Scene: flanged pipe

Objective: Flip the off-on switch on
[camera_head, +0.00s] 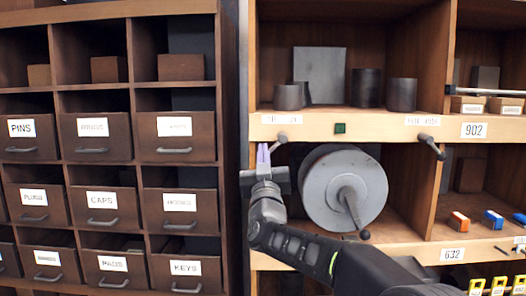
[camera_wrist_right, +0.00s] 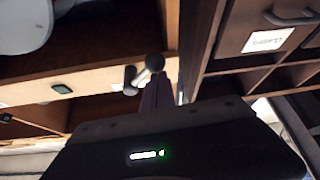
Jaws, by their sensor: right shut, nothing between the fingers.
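A small grey lever (camera_head: 278,141) with a knob end sits on the shelf's front edge below a white label (camera_head: 282,119) whose text I cannot read. The lever also shows in the right wrist view (camera_wrist_right: 146,74). A similar lever (camera_head: 432,146) sits farther right below another label (camera_head: 422,120). Which one is marked off-on is too small to tell. My right gripper (camera_head: 263,150) is shut and empty, its purple fingers upright just left of the left lever. In the wrist view the fingertips (camera_wrist_right: 160,84) are right beside that lever; I cannot tell whether they touch. My left gripper is not in view.
A large grey flanged cylinder (camera_head: 318,192) with a rod stands in the compartment right of my gripper. A dark green square (camera_head: 340,128) is on the shelf edge between the levers. Labelled drawers (camera_head: 184,210) fill the left cabinet, close to my gripper's left.

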